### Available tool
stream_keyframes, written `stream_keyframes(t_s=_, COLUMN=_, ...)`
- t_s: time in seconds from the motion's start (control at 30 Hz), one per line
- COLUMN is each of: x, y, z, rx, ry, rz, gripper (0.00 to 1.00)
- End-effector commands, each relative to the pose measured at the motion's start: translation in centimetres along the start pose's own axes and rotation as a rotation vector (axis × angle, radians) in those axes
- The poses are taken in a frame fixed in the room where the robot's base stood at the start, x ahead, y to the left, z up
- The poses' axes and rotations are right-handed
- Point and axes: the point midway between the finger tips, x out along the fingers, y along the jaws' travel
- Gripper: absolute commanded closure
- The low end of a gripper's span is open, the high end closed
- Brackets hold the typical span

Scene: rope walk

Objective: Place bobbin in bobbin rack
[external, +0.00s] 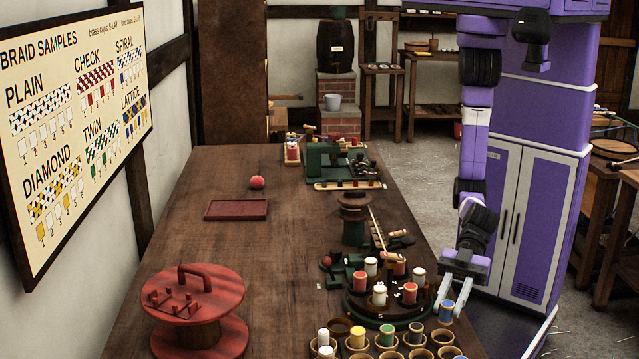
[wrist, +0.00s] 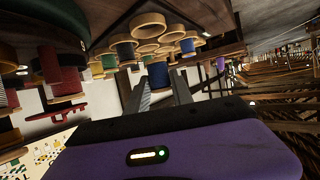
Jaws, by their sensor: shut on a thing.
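My gripper (external: 450,302) points down at the table's right front edge and is shut on a blue bobbin with pale ends (external: 446,312). In the wrist view, which looks upside down, the blue bobbin (wrist: 158,74) sits between my two fingers (wrist: 160,92). The bobbin rack is a cluster of round wooden cups (external: 441,337) at the table's near right; the cups also show in the wrist view (wrist: 147,30). Several cups hold bobbins, including yellow (external: 357,337) and green (external: 387,335) ones; several look empty. The held bobbin is beside the rack's right cups; I cannot tell whether it touches one.
A round dark green stand (external: 350,305) with red and white bobbins is just behind the rack. A red reel with a handle (external: 196,305) stands at the near left. A red tray (external: 236,209) and red ball (external: 257,182) lie farther back. The table's left middle is clear.

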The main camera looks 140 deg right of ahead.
Motion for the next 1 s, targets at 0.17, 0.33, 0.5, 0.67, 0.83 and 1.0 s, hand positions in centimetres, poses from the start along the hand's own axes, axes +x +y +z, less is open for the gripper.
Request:
stream_keyframes(t_s=0.17, x=0.5, y=0.0, z=1.1, rx=0.001, ry=0.0, rz=0.0, gripper=1.0)
stream_keyframes(t_s=0.33, x=1.5, y=0.0, z=3.5, rx=0.0, ry=-0.002, rz=0.001, gripper=1.0)
stream_keyframes(t_s=0.5, x=2.0, y=0.0, z=4.7, rx=0.001, ry=0.0, rz=0.0, gripper=1.0)
stream_keyframes(t_s=0.67, x=2.0, y=0.0, z=4.7, rx=0.001, ry=0.001, rz=0.0, gripper=1.0)
stream_keyframes(t_s=0.83, x=2.1, y=0.0, z=5.0, rx=0.001, ry=0.001, rz=0.0, gripper=1.0)
stream_keyframes(t_s=1.0, x=2.1, y=0.0, z=5.0, rx=0.001, ry=0.001, rz=0.0, gripper=0.51)
